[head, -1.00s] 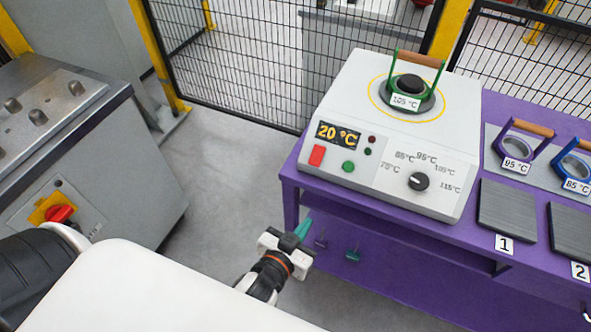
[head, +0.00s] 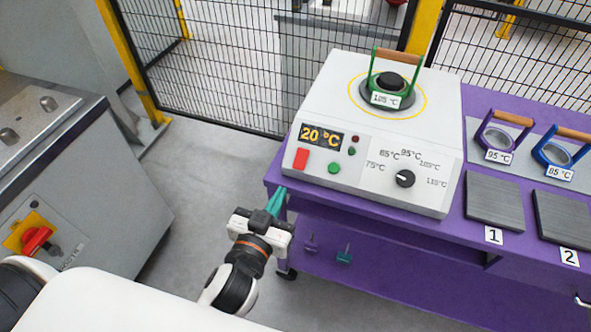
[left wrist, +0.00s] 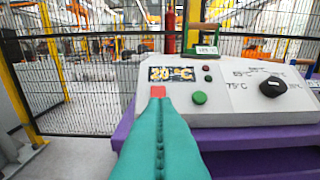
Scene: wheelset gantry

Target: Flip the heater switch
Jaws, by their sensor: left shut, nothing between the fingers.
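The white heater (head: 375,130) stands on a purple bench. Its front panel carries a display reading 20 °C (head: 321,136), a red switch (head: 301,159), a green button (head: 334,168) and a black dial (head: 405,178). My left gripper (head: 277,199), with teal fingers, is shut and empty. It is in front of the bench's left corner, below and left of the red switch, apart from it. In the left wrist view the closed fingers (left wrist: 160,105) point at the red switch (left wrist: 158,91) and hide its lower part. My right gripper is not in view.
A green ring with a wooden handle, labelled 105 °C (head: 386,98), sits on the heater top. Rings marked 95 °C (head: 497,157) and 85 °C (head: 547,172) and numbered dark plates (head: 495,201) lie to the right. A grey cabinet with a red knob (head: 36,240) stands left.

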